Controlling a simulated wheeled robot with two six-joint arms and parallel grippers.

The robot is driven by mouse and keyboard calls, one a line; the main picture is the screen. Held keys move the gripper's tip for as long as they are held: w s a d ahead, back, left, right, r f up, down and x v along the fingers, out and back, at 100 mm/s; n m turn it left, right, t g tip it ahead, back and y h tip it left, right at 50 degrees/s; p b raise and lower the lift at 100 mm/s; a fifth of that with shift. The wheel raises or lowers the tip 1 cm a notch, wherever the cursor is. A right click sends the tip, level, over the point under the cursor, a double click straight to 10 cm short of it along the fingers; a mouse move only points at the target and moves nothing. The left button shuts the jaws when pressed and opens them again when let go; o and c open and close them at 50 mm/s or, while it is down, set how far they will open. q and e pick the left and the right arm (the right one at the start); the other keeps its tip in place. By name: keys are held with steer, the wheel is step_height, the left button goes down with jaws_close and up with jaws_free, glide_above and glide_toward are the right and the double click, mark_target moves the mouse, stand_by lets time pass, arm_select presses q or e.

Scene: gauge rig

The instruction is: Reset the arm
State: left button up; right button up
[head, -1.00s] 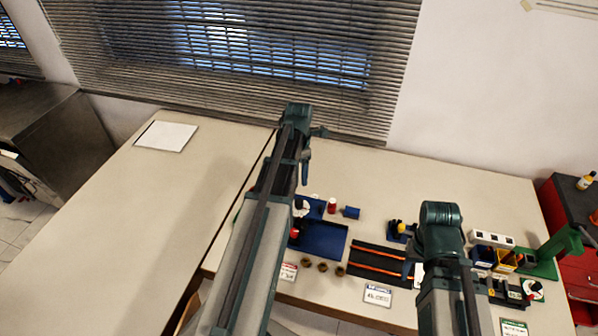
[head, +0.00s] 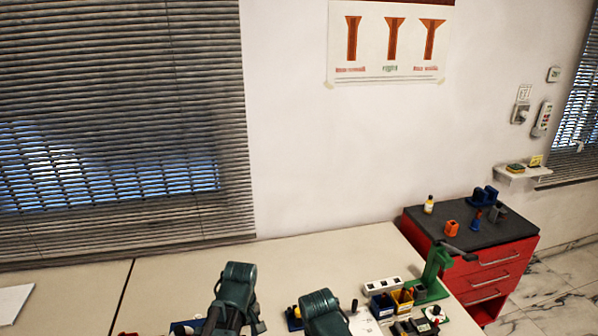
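My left arm and my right arm both rise from the bottom edge, side by side, with only their dark green upper joints showing. The fingers of both grippers are hidden or below the picture, so I cannot see what they hold. A green stand (head: 436,268) is on the workbench at the right, with a dark lever (head: 458,251) reaching out from its top to the right.
A white socket block (head: 382,286), a blue bin (head: 382,306), a yellow bin (head: 403,300) and a round white dial (head: 436,313) stand near the stand. A red drawer cabinet (head: 480,275) with a dark top is at the right. The workbench's back (head: 300,255) is bare.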

arm_select(q)
steer(key=s+d+f+m+b, duration=0.2)
steer(key=s+d+m, duration=0.5)
steer(key=m, duration=0.5)
steer(key=shift+s+d+f+m+b, duration=0.3)
steer(key=shift+s+d+f+b, duration=0.1)
steer(key=shift+d+f, duration=0.4)
